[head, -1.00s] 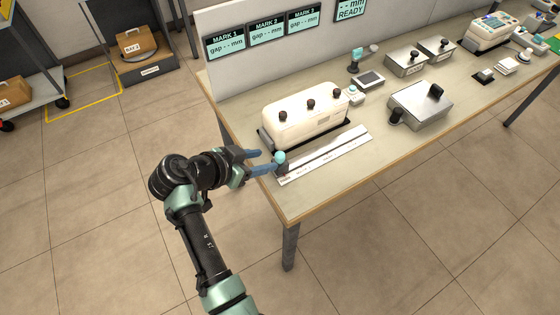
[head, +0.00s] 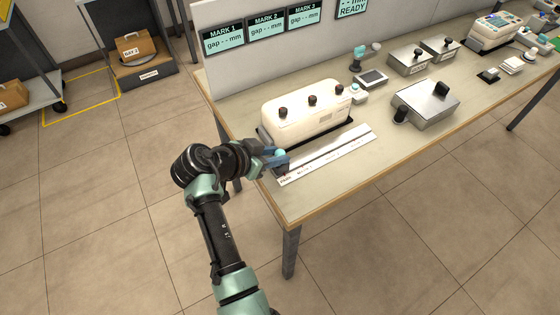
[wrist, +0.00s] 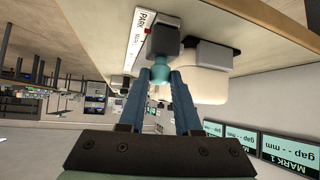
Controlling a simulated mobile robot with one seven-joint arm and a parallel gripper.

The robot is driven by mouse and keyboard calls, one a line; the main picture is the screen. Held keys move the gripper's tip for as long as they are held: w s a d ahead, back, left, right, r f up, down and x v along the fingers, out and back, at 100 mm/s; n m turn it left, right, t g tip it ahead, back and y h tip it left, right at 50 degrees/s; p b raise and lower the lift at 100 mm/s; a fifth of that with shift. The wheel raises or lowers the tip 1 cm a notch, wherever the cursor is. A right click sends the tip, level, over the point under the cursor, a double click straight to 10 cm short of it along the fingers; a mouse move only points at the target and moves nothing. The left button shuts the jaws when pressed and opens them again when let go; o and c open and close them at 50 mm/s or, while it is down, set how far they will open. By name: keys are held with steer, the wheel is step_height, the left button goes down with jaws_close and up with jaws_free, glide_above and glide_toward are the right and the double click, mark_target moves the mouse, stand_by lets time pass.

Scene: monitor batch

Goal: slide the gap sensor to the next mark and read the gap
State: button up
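The gap sensor is a small dark block (wrist: 164,38) with a round teal knob (head: 280,154); the knob also shows in the wrist view (wrist: 159,74). It stands at the left, PARK end of the white marked strip (head: 335,151), beside the cream housing (head: 300,112) with three dark knobs. My gripper (head: 276,157) is at the sensor, its blue fingers on either side of the teal knob. In the wrist view the fingertips (wrist: 160,72) lie close against the knob; whether they press on it I cannot tell. The MARK 1 (head: 224,39), MARK 2 (head: 266,28) and MARK 3 (head: 303,16) displays read "gap -- mm".
A display (head: 352,7) reading "-- mm READY" hangs at the upper right. A grey box (head: 427,106) with a dark knob stands right of the strip. The table's front edge (head: 340,193) lies close to the strip. The strip's length right of the sensor is clear.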

jaws_close()
steer(key=shift+d, duration=0.15)
steer(key=shift+w+d+b, duration=0.8)
steer(key=shift+w+d, duration=0.3)
steer(key=shift+d, duration=0.75)
steer(key=shift+w+d+b, duration=0.75)
steer(key=shift+w+d, duration=0.3)
steer(key=shift+d, duration=0.75)
steer(key=shift+w+d+b, duration=0.8)
steer(key=shift+w+d, duration=0.3)
steer(key=shift+d, duration=0.75)
steer(key=shift+w+d, duration=0.25)
steer(key=shift+d, duration=0.2)
steer(key=o, duration=0.9)
jaws_free()
steer(key=shift+a, duration=0.1)
